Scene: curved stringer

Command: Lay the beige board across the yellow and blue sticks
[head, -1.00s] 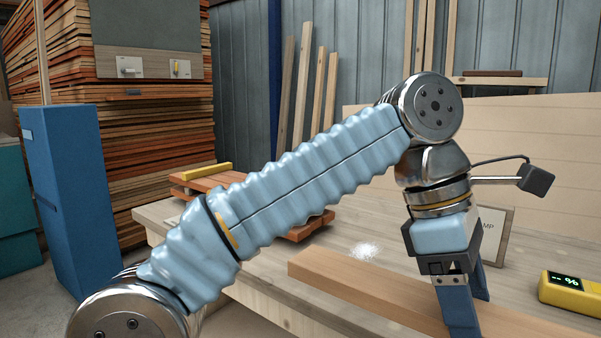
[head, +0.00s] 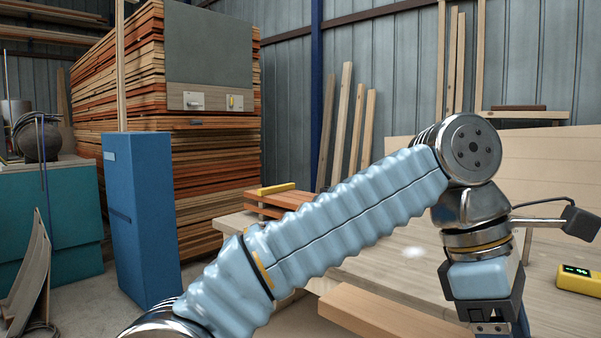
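A yellow stick-like bar (head: 275,188) lies on reddish planks (head: 275,203) at the table's far left. I cannot tell whether it is the task's yellow stick. No blue stick is visible. My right gripper is out of view.
The wooden table (head: 385,262) runs across the centre and right. A yellow meter (head: 578,280) sits at its right. A tall blue cabinet (head: 148,220) and a stack of lumber (head: 205,185) stand left of it. Bare floor shows at lower left; a curved wooden piece (head: 30,280) is there.

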